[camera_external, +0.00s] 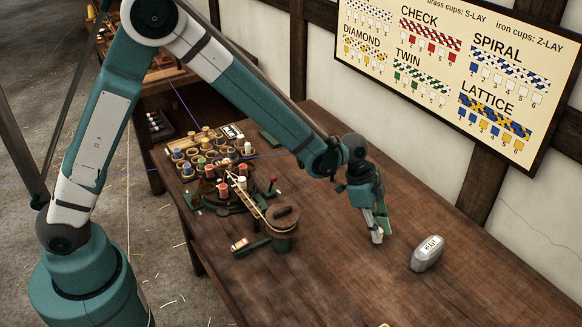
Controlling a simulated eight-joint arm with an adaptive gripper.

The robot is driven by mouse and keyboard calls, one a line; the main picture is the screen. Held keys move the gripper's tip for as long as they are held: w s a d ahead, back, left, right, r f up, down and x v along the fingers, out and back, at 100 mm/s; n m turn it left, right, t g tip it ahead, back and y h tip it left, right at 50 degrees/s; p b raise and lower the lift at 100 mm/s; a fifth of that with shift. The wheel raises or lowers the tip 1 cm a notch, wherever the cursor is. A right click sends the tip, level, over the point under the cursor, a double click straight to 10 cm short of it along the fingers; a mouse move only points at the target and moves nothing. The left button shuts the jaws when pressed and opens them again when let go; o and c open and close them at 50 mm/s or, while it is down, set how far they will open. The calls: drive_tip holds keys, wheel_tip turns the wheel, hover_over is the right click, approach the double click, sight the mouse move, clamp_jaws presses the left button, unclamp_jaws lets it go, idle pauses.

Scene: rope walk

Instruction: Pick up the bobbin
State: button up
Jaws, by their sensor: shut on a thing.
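My gripper (376,237) points down over the right half of the wooden table, just above or at its surface. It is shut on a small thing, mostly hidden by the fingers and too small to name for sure. Several bobbins with coloured thread stand in a rack (171,153) at the back left. More bobbins, red (224,190) and pale, stand upright on a dark round stand left of my gripper. A small bobbin-like piece (240,244) with a pale and orange side lies near the table's left edge.
A green pot with a brown lid (284,225) and a slanted slatted piece (247,197) stand to the left. The front of the table (360,290) is mostly clear. A wall chart (460,70) hangs behind.

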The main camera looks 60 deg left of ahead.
wheel_tip(320, 180, up, 9)
drive_tip(key=shift+f+p, duration=0.15)
drive_tip(key=shift+p, duration=0.45)
